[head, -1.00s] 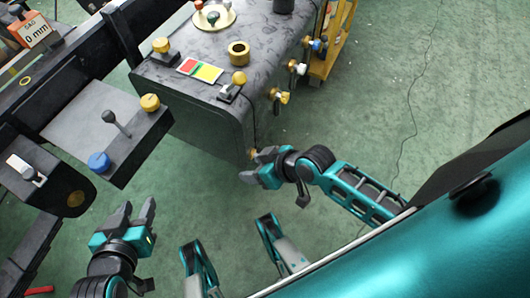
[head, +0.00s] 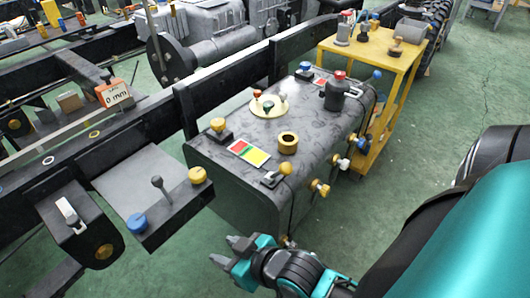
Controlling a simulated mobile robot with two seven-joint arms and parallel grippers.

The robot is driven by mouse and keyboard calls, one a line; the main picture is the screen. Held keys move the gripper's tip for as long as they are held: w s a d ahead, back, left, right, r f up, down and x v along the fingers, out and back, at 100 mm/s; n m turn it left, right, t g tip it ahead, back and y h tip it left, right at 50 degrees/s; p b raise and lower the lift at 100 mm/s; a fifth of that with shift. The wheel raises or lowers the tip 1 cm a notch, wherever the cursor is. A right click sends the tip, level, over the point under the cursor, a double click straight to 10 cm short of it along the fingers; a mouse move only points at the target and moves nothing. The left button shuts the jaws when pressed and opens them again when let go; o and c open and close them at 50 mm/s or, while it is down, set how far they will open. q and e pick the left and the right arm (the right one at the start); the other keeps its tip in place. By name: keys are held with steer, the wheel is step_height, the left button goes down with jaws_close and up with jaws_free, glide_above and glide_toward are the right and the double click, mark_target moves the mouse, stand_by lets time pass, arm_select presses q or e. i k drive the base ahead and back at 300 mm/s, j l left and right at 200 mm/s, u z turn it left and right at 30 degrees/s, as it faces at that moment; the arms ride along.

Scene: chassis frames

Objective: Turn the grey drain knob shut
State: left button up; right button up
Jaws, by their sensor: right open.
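The dark grey tank (head: 240,180) stands in the middle of the head view. On its right side sit a yellow knob (head: 320,187), a pale grey-white knob (head: 342,163) and a blue knob (head: 364,144). A small brassy fitting (head: 286,241) shows low at the tank's near end; I cannot tell whether a grey drain knob is on it. My right gripper (head: 229,251) is open and empty, in front of and below the tank's near end, left of that fitting. My left gripper is out of view.
A bracket plate with a lever (head: 160,188), blue knob (head: 137,223) and yellow knob (head: 197,175) juts out at left. A yellow cart (head: 375,60) stands behind the tank. Green floor (head: 440,80) is clear at right.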

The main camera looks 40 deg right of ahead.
mark_target(293, 245)
steer(key=k+l+u, duration=0.1)
steer(key=l+u, duration=0.25)
steer(key=k+l+u, duration=0.1)
steer(key=u, duration=0.25)
steer(key=k+l+u, duration=0.15)
steer(key=u, duration=0.2)
steer(key=k+l+u, duration=0.4)
steer(key=k, duration=0.35)
steer(key=k+l, duration=0.25)
steer(key=k, duration=0.1)
